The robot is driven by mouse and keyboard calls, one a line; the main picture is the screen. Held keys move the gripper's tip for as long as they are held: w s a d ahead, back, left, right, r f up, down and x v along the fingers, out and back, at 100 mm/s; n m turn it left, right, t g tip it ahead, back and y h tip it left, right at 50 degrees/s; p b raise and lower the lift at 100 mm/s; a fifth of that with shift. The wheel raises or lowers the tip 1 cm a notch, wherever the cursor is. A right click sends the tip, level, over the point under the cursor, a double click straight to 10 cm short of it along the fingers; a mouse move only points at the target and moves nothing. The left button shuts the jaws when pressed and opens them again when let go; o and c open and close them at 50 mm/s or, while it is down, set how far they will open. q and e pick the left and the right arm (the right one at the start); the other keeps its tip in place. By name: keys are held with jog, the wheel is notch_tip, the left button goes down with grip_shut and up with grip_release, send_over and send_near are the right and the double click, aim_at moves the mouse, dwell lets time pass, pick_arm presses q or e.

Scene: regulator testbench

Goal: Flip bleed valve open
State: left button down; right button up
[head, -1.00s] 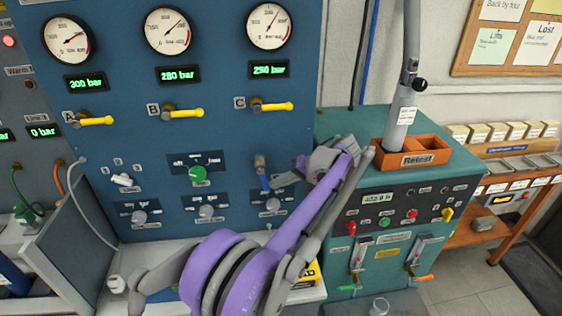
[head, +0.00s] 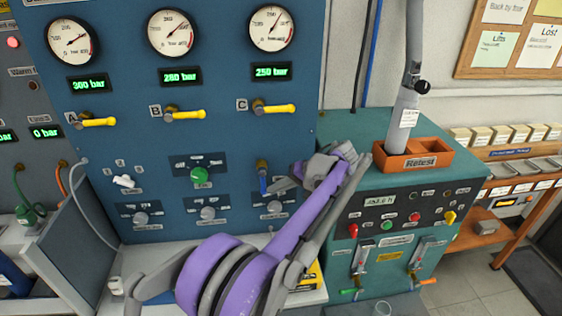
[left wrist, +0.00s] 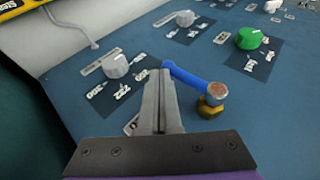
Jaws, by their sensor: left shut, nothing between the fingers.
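The bleed valve appears to be the blue lever (head: 263,180) low on the blue panel, under the right-hand gauge; it points down there. In the left wrist view its blue handle (left wrist: 190,77) runs from a round metal pivot over a brass body (left wrist: 210,107). My left gripper (head: 284,185) is at the right side of the handle, shut and empty. In the left wrist view its closed fingertips (left wrist: 160,74) are close beside the handle's free end; I cannot tell whether they touch. My right gripper is not in view.
Grey knobs (head: 275,207) and a green knob (head: 199,176) surround the lever. Yellow handles (head: 277,109) are higher up. A grey cylinder (head: 402,125) stands in the bin.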

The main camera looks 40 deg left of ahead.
pick_arm(q)
jog(key=v, duration=1)
jog(key=shift+d+r, duration=0.25)
jog(key=shift+w, duration=0.1)
